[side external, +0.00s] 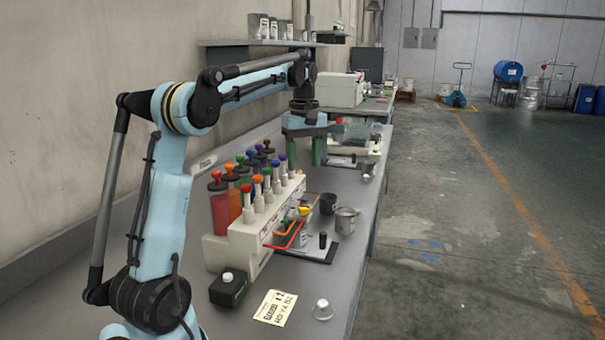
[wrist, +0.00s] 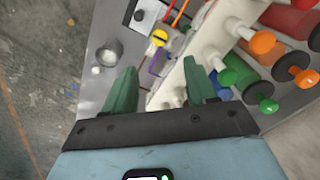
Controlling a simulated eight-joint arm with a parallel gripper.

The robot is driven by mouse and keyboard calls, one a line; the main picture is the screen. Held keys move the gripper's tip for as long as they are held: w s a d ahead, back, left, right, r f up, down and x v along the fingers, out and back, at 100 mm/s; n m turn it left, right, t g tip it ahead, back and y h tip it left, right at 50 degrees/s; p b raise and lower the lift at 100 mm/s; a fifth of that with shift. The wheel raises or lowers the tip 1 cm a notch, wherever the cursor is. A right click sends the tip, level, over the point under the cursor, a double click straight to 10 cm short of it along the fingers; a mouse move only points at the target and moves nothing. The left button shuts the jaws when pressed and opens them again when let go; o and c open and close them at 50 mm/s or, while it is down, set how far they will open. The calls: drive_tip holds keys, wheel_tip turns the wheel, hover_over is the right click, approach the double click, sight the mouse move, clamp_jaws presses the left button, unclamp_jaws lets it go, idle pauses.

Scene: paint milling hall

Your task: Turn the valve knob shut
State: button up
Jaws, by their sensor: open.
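A paint dispenser (side external: 238,247) with a white front stands on the bench, topped by several coloured round knobs in rows; some also show in the wrist view, such as the orange knob (wrist: 262,42) and the green knob (wrist: 268,105). A small yellow knob-like piece (side external: 304,210) lies in front of it and also shows in the wrist view (wrist: 158,38). I cannot tell which one is the valve knob. My gripper (side external: 304,152) has green fingers, spread apart and empty, above the bench beyond the dispenser's far end. The wrist view shows the open fingers (wrist: 160,68) beside the white front.
A metal cup (side external: 346,222) and a dark cup (side external: 328,204) stand near the bench's right edge. A scale-like device (side external: 352,148) stands beyond my gripper.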

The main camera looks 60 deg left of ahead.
sight(304, 207)
wheel_tip(304, 207, down, 12)
drive_tip(key=shift+f, duration=0.1)
idle(0.5)
drive_tip(key=shift+c, duration=0.3)
drive_tip(key=c, duration=1)
